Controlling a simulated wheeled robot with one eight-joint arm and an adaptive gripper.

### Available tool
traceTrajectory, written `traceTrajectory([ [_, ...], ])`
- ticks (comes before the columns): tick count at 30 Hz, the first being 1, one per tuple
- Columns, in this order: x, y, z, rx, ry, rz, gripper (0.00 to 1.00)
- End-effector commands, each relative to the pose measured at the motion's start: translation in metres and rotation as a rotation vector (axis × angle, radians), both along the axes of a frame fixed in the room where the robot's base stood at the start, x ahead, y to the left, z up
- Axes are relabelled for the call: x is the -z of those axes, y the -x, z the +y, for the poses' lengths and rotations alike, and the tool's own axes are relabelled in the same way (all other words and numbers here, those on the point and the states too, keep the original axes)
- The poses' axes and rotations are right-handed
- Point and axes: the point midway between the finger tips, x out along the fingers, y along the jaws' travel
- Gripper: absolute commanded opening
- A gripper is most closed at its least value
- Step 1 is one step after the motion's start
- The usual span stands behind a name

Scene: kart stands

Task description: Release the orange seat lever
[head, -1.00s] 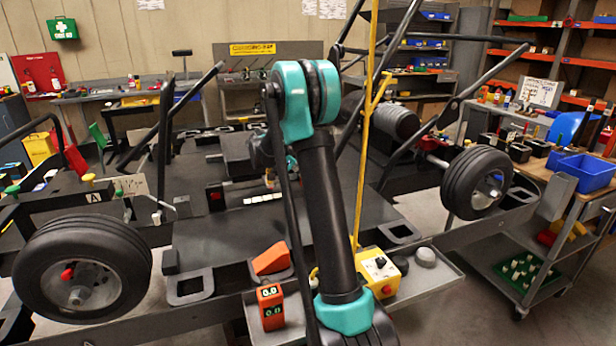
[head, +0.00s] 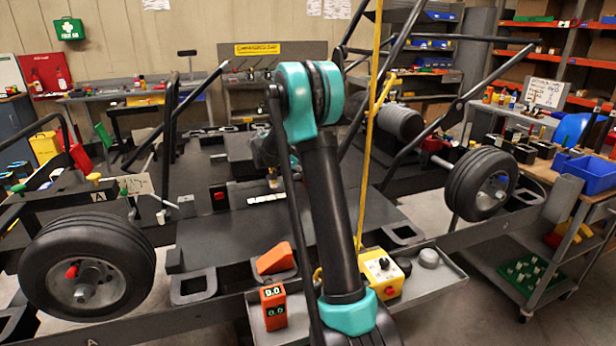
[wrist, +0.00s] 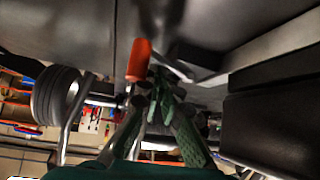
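In the wrist view an orange lever grip (wrist: 139,60) hangs down from a dark surface, just left of and beyond my fingertips. I take it to be the seat lever. My gripper (wrist: 155,92) has green fingers that converge toward dark tips close to the lever. Whether the tips touch it or have a gap between them is unclear. In the head view my arm reaches over the kart (head: 330,215), and my gripper is largely hidden behind it. The lever cannot be made out there.
Wheels stand at the kart's left (head: 85,272) and right (head: 481,184). Dark frame bars rise around my arm. An orange wedge (head: 275,259), an orange display box (head: 273,306) and a yellow control box (head: 382,272) sit at the front. A trolley with blue bins (head: 588,173) stands right.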

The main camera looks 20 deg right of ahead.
Motion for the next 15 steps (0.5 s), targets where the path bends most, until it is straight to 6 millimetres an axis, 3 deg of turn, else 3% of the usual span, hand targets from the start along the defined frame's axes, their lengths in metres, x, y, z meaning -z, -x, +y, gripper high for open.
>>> traceTrajectory([
  [5,-0.010,0.001,0.019,-0.011,-0.009,-0.002,0.00],
  [15,-0.059,0.013,0.061,-0.005,-0.004,0.000,0.00],
])
